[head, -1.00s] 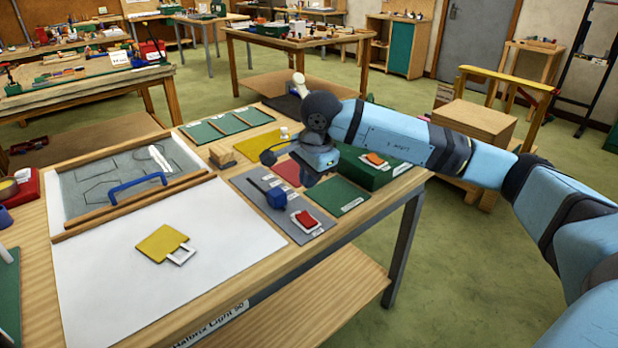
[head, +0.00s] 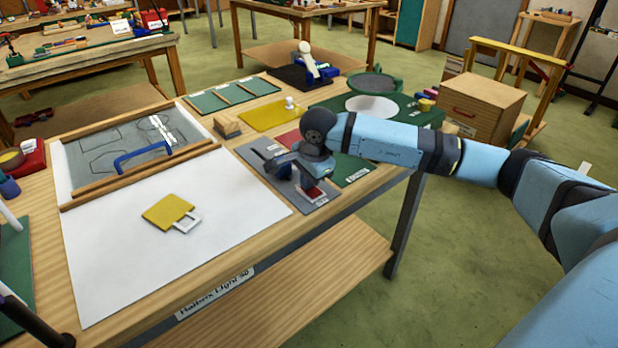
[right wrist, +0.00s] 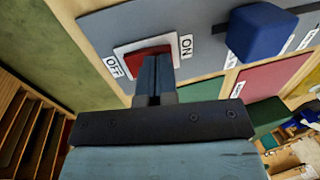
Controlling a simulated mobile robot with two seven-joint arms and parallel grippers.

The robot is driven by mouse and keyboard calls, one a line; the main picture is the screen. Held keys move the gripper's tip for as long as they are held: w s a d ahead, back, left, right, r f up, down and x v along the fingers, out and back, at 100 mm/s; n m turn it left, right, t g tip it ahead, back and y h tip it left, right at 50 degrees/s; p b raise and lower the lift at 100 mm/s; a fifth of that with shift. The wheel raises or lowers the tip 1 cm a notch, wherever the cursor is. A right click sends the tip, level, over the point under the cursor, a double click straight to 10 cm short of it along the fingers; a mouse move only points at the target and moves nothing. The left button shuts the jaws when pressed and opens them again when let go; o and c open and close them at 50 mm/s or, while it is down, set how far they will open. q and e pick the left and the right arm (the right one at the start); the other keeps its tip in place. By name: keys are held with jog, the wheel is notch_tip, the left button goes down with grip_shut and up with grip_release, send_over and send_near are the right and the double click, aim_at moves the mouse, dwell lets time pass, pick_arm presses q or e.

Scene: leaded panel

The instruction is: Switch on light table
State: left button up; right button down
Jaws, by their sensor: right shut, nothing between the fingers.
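The red rocker switch (head: 315,194) sits in a white frame on a grey plate (head: 262,149) at the right edge of the bench. In the right wrist view the rocker (right wrist: 146,56) lies between labels reading OFF and ON. My right gripper (right wrist: 156,62) is shut and empty, its fingertips over the ON-side part of the rocker. Whether they touch it I cannot tell. In the head view the right gripper (head: 307,186) partly covers the switch. The light table's white surface (head: 140,260) is flat; I cannot tell whether it is lit. My left gripper is not seen.
A blue knob (right wrist: 262,35) stands on the plate close beside the switch. A yellow piece (head: 167,211) with a small white frame lies on the white surface. Green mats and a wooden box (head: 482,106) are farther back.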

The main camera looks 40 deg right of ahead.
jog(key=shift+w+f+g, duration=0.15)
jog(key=shift+g, duration=0.15)
jog(key=shift+f, duration=0.2)
jog(key=shift+s+f, duration=0.1)
jog(key=shift+s, duration=0.1)
jog(key=shift+s+g, duration=0.3)
jog(key=shift+s, duration=0.4)
